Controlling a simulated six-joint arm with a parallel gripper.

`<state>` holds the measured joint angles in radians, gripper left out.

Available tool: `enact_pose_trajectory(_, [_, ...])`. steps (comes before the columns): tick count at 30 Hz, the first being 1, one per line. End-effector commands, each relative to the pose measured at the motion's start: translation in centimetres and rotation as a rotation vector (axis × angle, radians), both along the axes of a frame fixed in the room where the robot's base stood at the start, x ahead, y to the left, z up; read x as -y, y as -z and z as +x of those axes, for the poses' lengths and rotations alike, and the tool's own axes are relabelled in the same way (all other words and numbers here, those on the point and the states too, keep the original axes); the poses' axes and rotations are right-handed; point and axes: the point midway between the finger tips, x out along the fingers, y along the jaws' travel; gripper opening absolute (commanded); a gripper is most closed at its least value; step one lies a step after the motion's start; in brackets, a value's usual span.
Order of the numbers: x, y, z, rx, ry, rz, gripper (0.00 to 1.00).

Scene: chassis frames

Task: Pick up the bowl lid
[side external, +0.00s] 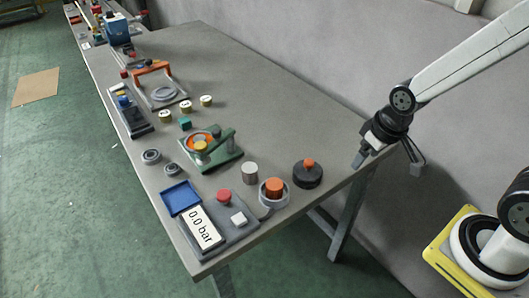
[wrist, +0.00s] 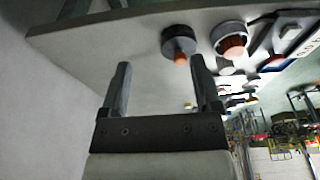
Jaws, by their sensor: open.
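The bowl lid is most likely the dark round disc with an orange knob (side external: 308,174), lying on the table near its right edge. It also shows in the wrist view (wrist: 178,42), beyond the fingertips and toward the right finger. To its left stands a light grey bowl (side external: 264,197) with an orange cylinder in it; the bowl also shows in the wrist view (wrist: 229,47). My gripper (side external: 362,158) is at the table's right edge, to the right of the lid and apart from it. Its two fingers (wrist: 160,63) are open with nothing between them.
A grey cylinder (side external: 249,173) stands left of the lid. A pressure panel reading 0.0 bar (side external: 204,228), with a red knob, lies at the near edge. A green fixture (side external: 211,153) and several small parts stand further back. The table's (side external: 290,115) right rear is bare.

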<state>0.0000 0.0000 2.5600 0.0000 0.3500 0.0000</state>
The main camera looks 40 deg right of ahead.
Motion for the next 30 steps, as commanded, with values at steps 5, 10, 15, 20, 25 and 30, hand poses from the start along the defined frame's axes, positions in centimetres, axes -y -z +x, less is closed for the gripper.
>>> enact_pose_trajectory(5, [0.0,0.0,0.0,0.0,0.0,0.0,0.81])
enact_pose_trajectory(10, [-0.1,0.0,0.4,-0.004,0.023,0.006,0.81])
enact_pose_trajectory(15, [-0.2,0.1,1.6,-0.022,0.119,0.028,0.81])
enact_pose_trajectory(20, [-0.6,0.3,3.7,-0.054,0.287,0.063,0.81])
enact_pose_trajectory(25, [-1.0,0.8,6.3,-0.093,0.508,0.099,0.81])
enact_pose_trajectory(30, [-1.6,1.6,8.8,-0.129,0.735,0.126,0.81])
